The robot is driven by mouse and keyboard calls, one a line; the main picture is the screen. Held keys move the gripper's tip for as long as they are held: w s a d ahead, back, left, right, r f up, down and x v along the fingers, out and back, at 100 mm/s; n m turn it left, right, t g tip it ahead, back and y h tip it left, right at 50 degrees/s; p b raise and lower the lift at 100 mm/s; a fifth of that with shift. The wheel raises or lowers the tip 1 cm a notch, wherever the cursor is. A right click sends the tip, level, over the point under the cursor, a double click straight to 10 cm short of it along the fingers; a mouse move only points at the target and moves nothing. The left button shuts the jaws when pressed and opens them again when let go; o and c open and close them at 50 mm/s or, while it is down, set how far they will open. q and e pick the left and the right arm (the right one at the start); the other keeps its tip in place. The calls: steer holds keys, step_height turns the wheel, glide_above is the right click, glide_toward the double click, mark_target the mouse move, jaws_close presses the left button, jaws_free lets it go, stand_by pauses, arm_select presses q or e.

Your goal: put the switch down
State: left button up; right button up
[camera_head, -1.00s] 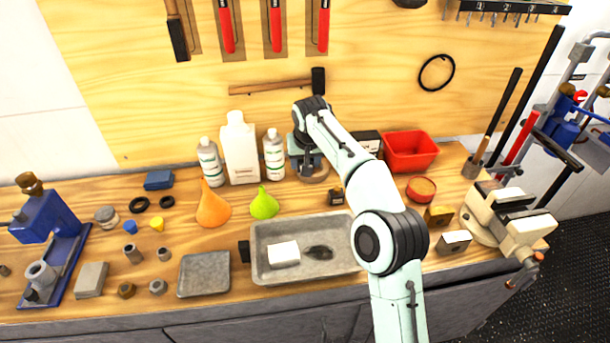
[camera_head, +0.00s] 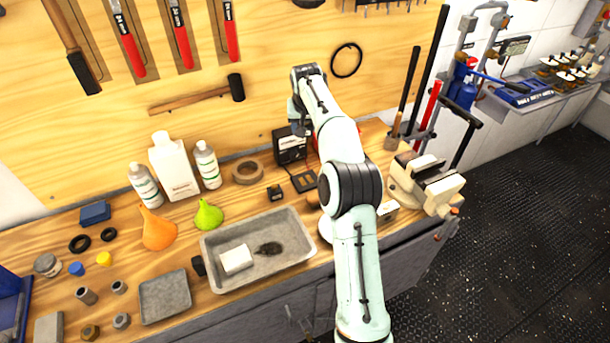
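My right arm comes in from the bottom and reaches over the bench toward the pegboard. My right gripper (camera_head: 298,128) is at its far end, small and partly hidden by the wrist, in front of the pegboard and by the black meter-like box (camera_head: 290,146). I cannot see its fingertips well enough to tell whether it is open or holds anything. No switch can be identified for certain. A small dark block (camera_head: 275,193) and a flat dark piece (camera_head: 303,182) lie on the bench below the gripper. My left gripper is not in view.
A grey metal tray (camera_head: 218,247) with a white block and a dark item stands in front. A tape roll (camera_head: 248,171), white bottles (camera_head: 174,168) and a green funnel (camera_head: 208,215) stand left. A vise (camera_head: 428,184) sits right. The red bin is mostly hidden behind my arm.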

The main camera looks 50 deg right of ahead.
step_height(320, 180, down, 9)
steer(key=b, duration=0.3)
glide_above(306, 178)
steer(key=s+a, duration=0.1)
step_height(306, 178, down, 5)
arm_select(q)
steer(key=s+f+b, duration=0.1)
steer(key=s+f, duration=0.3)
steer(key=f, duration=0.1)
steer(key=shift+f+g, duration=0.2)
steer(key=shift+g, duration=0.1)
arm_select(e)
steer(key=shift+a+f, duration=0.15)
steer(key=shift+f, duration=2.75)
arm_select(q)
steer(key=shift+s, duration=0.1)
arm_select(e)
steer(key=shift+f, duration=0.2)
steer(key=o, duration=1.1)
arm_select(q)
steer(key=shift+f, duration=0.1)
